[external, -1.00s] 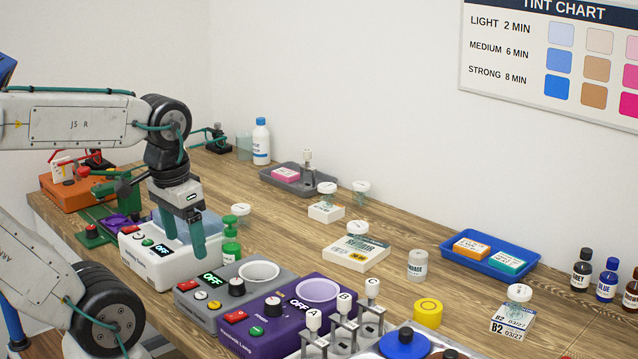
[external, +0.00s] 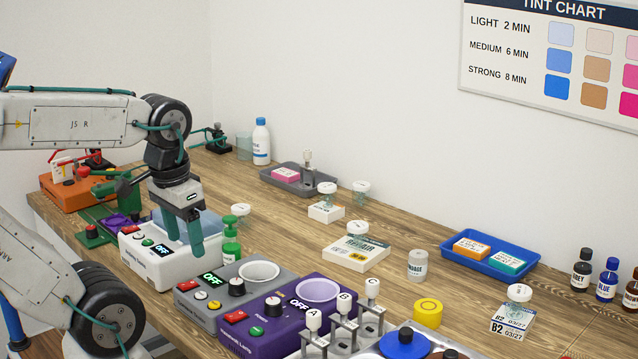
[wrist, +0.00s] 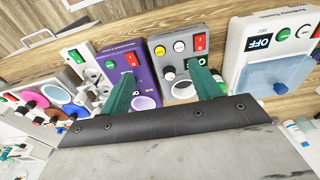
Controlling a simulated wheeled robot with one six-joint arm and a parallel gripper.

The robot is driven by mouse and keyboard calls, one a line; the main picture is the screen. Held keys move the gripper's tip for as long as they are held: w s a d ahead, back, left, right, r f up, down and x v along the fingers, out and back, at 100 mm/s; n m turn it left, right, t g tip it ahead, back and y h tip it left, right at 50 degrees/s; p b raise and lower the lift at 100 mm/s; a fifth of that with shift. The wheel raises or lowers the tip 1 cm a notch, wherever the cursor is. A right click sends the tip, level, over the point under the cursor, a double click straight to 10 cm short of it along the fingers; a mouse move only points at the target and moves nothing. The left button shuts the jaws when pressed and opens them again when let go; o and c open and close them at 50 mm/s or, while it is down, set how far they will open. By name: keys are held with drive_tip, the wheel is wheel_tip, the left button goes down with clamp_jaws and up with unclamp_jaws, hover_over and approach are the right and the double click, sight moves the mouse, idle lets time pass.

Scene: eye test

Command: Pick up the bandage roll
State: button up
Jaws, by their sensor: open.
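The bandage roll (external: 418,266) is a short white upright cylinder with dark lettering on its side. In the external view it stands on the wooden table, right of centre, left of the blue tray. I cannot make it out in the wrist view. My gripper (external: 184,248) is far to the left of the roll, above the front edge of the white machine with the OFF display. Its two green fingers are spread apart, with nothing between them. In the wrist view my gripper (wrist: 166,66) also shows open, with grey and purple machines beyond the fingers.
Grey (external: 212,300) and purple (external: 262,330) machines lie in front. A white box (external: 357,254) is left of the roll, a blue tray (external: 455,256) right, a yellow roll (external: 428,312) in front.

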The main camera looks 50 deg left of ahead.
drive_tip(key=n+g, duration=0.1)
drive_tip(key=n, duration=0.2)
hover_over(419, 253)
wheel_tip(419, 253, down, 9)
drive_tip(key=shift+w+r, duration=0.1)
drive_tip(key=shift+w, duration=0.05)
drive_tip(key=shift+f+n, duration=0.25)
drive_tip(key=shift+n, duration=0.05)
drive_tip(key=f, duration=0.7)
drive_tip(key=shift+s+f, duration=0.2)
drive_tip(key=shift+f, duration=0.05)
drive_tip(key=c, duration=1.1)
